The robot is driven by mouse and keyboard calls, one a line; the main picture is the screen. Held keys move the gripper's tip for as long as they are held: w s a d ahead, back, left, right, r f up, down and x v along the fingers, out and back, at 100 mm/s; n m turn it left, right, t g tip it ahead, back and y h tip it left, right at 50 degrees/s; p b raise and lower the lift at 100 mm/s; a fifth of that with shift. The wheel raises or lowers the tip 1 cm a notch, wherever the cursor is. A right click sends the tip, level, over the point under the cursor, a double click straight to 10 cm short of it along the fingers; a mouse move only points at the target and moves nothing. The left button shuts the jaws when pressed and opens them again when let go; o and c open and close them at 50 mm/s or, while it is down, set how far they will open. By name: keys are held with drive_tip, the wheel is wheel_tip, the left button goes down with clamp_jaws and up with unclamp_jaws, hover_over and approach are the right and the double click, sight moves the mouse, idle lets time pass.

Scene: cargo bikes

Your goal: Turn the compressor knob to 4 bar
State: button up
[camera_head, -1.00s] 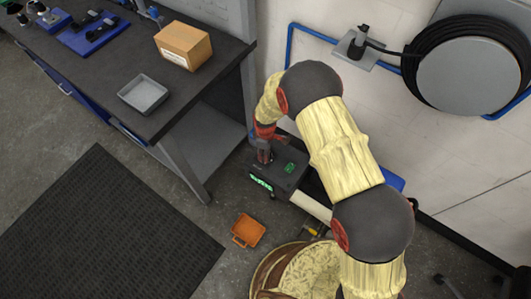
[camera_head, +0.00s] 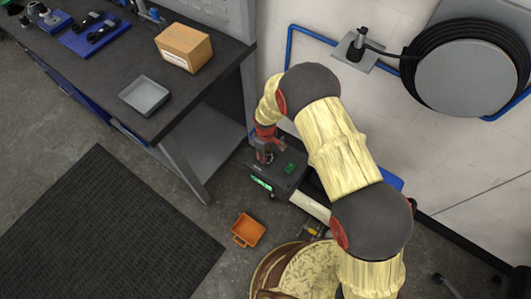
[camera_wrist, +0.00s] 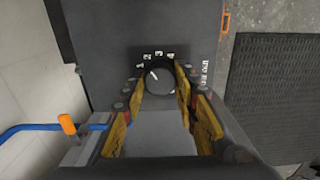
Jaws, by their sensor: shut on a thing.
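The compressor (camera_head: 290,181) is a dark box on the floor by the wall, with a green-lit display on its front. In the wrist view, its round black knob (camera_wrist: 159,83) sits below an arc of white marks, with 2, 3 and 4 readable. The knob's white pointer is tilted to the upper left, about between the lowest mark and 2. My gripper (camera_wrist: 160,84) has one yellow-padded finger on each side of the knob and is shut on it. In the head view my gripper (camera_head: 264,152) is over the compressor's left part, and the knob is hidden.
A workbench (camera_head: 110,95) with a grey tray (camera_head: 146,94) and a cardboard box (camera_head: 183,47) stands left of the compressor. A small orange bin (camera_head: 248,230) lies on the floor in front. A hose reel (camera_head: 468,75) hangs on the wall at right.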

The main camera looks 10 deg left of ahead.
drive_tip(key=m+p, duration=0.1)
drive_tip(key=m, duration=0.5)
drive_tip(key=m+p, duration=0.1)
drive_tip(key=m, duration=0.5)
drive_tip(key=shift+w, duration=0.1)
drive_tip(key=shift+m, duration=0.3)
idle(0.3)
drive_tip(key=o, duration=1.2)
drive_tip(key=shift+c, duration=0.2)
wheel_tip(320, 180, up, 12)
